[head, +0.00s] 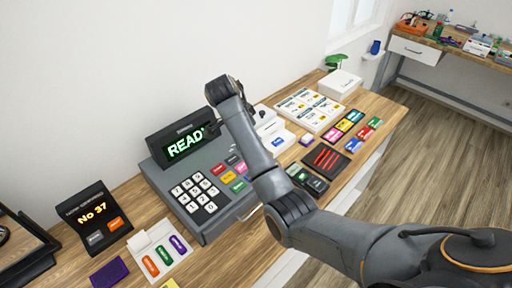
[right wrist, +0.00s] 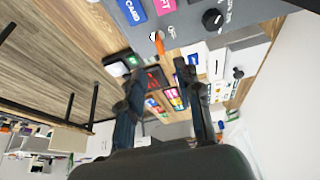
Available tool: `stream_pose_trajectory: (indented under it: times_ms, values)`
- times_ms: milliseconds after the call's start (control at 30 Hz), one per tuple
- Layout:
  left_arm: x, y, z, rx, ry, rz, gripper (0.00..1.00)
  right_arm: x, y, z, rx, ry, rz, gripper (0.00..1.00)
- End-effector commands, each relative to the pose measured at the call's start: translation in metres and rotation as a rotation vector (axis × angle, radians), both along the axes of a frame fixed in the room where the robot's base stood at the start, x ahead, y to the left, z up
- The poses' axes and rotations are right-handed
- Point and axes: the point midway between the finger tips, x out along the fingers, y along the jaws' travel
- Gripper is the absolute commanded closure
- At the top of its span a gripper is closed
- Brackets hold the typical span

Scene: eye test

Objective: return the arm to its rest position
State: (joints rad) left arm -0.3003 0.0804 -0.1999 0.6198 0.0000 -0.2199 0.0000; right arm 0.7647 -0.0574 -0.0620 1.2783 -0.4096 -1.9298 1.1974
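My right arm (head: 330,235) comes in from the lower right of the head view. It bends at a dark elbow joint and rises over the cash register to a dark wrist joint (head: 224,90) above the counter. I cannot make out its fingers clearly in the head view. In the right wrist view my right gripper (right wrist: 157,75) has its two dark fingers apart, with nothing held between them. The counter and its items show beyond the fingers. My left arm and gripper are not in view.
The grey cash register (head: 207,222), its READY display (head: 172,151) partly covered by my arm, stands under the forearm on the wooden counter (head: 262,250). A "No 37" display (head: 93,214) stands left. Price boards (head: 308,108) and colored cards lie behind. Open floor (head: 450,150) lies right.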

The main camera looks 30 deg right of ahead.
Motion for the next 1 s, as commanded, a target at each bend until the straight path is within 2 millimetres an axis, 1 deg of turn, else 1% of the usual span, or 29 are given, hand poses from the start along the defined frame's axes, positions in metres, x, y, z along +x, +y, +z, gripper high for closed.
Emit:
stream_pose_trajectory:
  times_ms: [33,100,233,667,733,767,867,967,1000]
  values:
    - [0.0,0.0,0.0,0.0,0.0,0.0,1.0,0.0,0.003,0.007,0.001,-0.002,0.001,0.66]
    - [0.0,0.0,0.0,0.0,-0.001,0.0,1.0,-0.001,0.005,0.012,0.001,0.001,0.001,0.66]
    - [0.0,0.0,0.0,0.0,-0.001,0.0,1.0,-0.002,0.008,0.018,0.001,0.001,0.001,0.66]
    - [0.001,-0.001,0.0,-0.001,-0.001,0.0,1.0,-0.002,0.008,0.019,0.0,0.001,0.001,0.66]
    - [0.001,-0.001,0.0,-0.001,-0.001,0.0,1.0,-0.004,0.007,0.016,0.001,0.003,0.006,0.66]
    - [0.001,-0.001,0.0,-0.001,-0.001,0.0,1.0,-0.006,0.007,0.013,0.001,0.006,0.014,0.66]
    - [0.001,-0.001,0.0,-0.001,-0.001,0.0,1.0,-0.018,0.005,-0.008,0.006,0.021,0.071,0.66]
    - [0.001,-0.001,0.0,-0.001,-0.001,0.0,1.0,-0.042,0.004,-0.041,0.014,0.047,0.187,0.66]
    - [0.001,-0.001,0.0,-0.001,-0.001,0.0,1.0,-0.055,0.004,-0.055,0.017,0.056,0.246,0.66]
